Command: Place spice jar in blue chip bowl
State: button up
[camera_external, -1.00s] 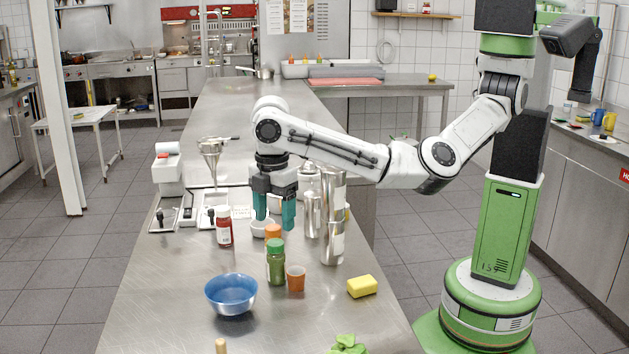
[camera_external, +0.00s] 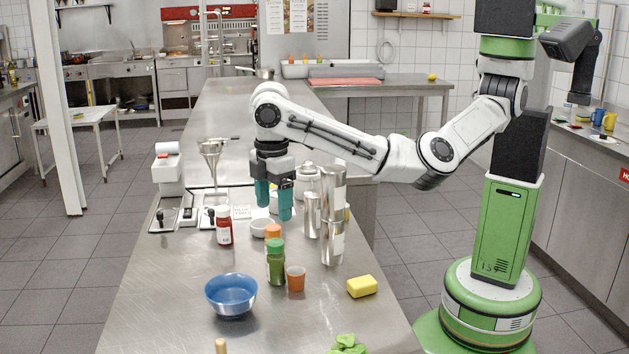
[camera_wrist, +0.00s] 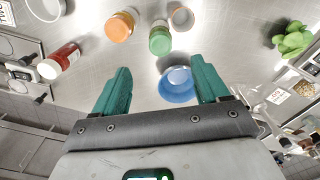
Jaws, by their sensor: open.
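A blue bowl (camera_external: 231,303) stands empty-looking at the front left of the steel counter. It also shows between my fingers in the wrist view (camera_wrist: 178,92). A green-capped jar (camera_external: 275,268) with green contents stands upright behind and right of the bowl. An orange-capped jar (camera_external: 272,233) stands just behind it, partly hidden. In the wrist view the orange cap (camera_wrist: 119,25) and the green cap (camera_wrist: 160,41) both show. Which one is the spice jar I cannot tell. My gripper (camera_external: 273,210) is open and empty, pointing down above the counter behind these jars.
Tall metal cylinders (camera_external: 332,225) stand right of my gripper. A red bottle (camera_external: 224,230) stands left. A yellow sponge (camera_external: 362,286) lies right. A white bowl (camera_external: 260,228) is under my gripper. Counter around the blue bowl is clear.

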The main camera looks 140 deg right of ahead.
aim_at(275, 242)
jog(key=m, duration=0.7)
jog(key=shift+w+f, duration=0.1)
jog(key=shift+f, duration=0.25)
jog(key=m, duration=0.4)
jog(key=shift+a+f+b, duration=0.1)
jog(key=shift+f+b, duration=0.05)
jog(key=shift+b, duration=0.15)
jog(key=m, duration=0.3)
jog(key=shift+f+m, duration=0.15)
jog(key=shift+m, duration=0.25)
jog(key=shift+f, duration=0.15)
notch_tip(275, 242, down, 10)
jog(key=shift+f+p, duration=0.25)
jog(key=shift+p, duration=0.5)
